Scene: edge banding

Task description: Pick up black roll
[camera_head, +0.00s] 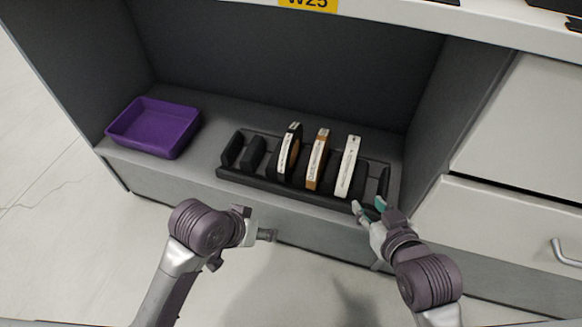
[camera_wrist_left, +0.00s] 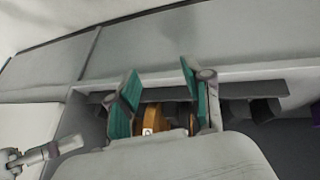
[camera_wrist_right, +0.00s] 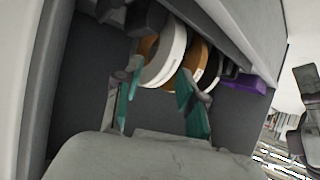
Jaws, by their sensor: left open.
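The black roll (camera_head: 287,148) stands upright in a dark slotted rack (camera_head: 248,186), leftmost of three rolls, with a pale label on its edge. My left gripper (camera_head: 266,235) is below and in front of the rack, apart from the roll. In the left wrist view my left gripper (camera_wrist_left: 161,72) is open, with teal pads apart. An orange-brown roll surface (camera_wrist_left: 150,114) shows between its fingers; I cannot tell which roll it is. My right gripper (camera_head: 368,207) is open near the rack's right front; its fingers (camera_wrist_right: 158,82) also show apart in the right wrist view.
A brown roll (camera_head: 316,162) and a white roll (camera_head: 348,168) stand to the right of the black roll. A purple tray (camera_head: 150,128) lies on the shelf to the left. The cabinet's side walls and top edge (camera_head: 400,16) bound the space. Drawers (camera_head: 510,215) are at right.

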